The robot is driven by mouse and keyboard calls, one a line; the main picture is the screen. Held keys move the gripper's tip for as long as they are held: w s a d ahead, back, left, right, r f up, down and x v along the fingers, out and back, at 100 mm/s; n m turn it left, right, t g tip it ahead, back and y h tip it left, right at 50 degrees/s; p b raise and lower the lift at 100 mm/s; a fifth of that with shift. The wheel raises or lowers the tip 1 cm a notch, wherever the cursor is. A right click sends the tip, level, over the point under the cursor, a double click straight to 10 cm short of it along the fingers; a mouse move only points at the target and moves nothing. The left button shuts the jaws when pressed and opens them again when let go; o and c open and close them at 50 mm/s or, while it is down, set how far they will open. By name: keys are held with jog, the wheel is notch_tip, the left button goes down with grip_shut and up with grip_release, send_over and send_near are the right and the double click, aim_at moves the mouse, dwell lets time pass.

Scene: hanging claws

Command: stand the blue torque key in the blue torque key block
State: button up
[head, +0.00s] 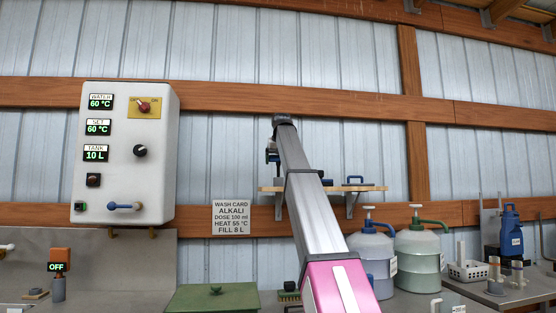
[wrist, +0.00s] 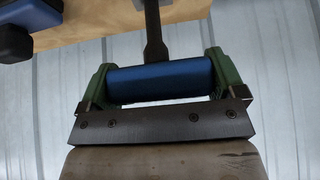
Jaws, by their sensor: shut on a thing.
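The blue torque key (wrist: 160,80) is held by its thick blue handle between the green fingers of my gripper (wrist: 158,86) in the wrist view. Its dark shaft (wrist: 153,38) runs away from the handle towards the top, in front of the wooden shelf. In the head view my gripper (head: 272,156) is small, at the far end of my arm, just above the shelf's left end. A blue object (wrist: 15,40) shows at the upper left of the wrist view; I cannot tell whether it is the torque key block. The far tip of the key is out of view.
The wooden shelf (head: 377,188) is fixed to the corrugated wall and bears a low blue item (head: 355,180) at its right. A white control box (head: 125,190) hangs at left. Two jugs (head: 371,255) (head: 420,255) stand below the shelf, near my arm.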

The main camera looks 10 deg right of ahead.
jog(key=shift+f, duration=1.2)
jog(key=o, duration=1.3)
jog(key=shift+r, duration=0.1)
jog(key=v, duration=1)
jog(key=shift+s+r, duration=0.2)
jog(key=shift+r, duration=0.1)
